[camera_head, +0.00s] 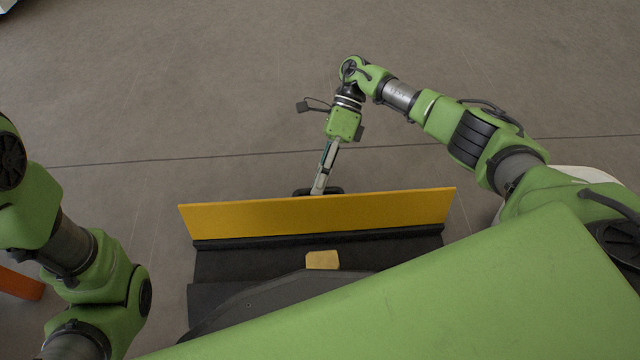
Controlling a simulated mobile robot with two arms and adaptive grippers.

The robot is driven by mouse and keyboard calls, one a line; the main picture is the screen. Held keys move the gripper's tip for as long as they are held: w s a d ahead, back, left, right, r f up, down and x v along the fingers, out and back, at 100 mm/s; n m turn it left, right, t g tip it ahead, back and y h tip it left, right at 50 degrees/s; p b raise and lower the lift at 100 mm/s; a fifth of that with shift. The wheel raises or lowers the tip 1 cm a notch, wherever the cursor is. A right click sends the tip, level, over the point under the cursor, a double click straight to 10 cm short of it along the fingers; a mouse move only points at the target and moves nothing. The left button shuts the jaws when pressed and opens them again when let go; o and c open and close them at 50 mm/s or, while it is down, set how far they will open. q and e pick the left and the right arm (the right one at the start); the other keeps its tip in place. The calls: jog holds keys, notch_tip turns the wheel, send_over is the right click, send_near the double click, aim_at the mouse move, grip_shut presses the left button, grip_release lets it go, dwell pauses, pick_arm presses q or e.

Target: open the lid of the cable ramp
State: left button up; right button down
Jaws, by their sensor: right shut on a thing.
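The cable ramp (222,262) is black and lies on the floor in front of me. Its long yellow lid (250,219) stands raised, roughly upright, along the ramp's far side, with its broad yellow face towards me. My right gripper (319,190) reaches down from the far side to the middle of the lid's top edge and is shut on the lid there. A dark part shows at the fingertips just behind that edge; the exact contact is hidden. My left arm shows at the left, but its gripper is out of view.
A small yellow patch (322,260) shows on the ramp near its middle. My green body hides the ramp's near right part. An orange thing (20,283) lies at the far left and a white thing (592,180) is behind my right arm. The floor beyond the lid is clear.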

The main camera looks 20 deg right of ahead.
jog(key=shift+w+d+f, duration=0.2)
jog(key=shift+f, duration=0.5)
jog(key=c, duration=2)
grip_release()
jog(key=shift+f, duration=0.15)
jog(key=shift+c, duration=0.2)
jog(key=shift+w+a+r, duration=0.1)
jog(key=shift+w+r, duration=0.05)
jog(key=shift+r, duration=0.05)
jog(key=shift+r, duration=0.2)
jog(key=v, duration=1.2)
jog(key=shift+a, duration=0.1)
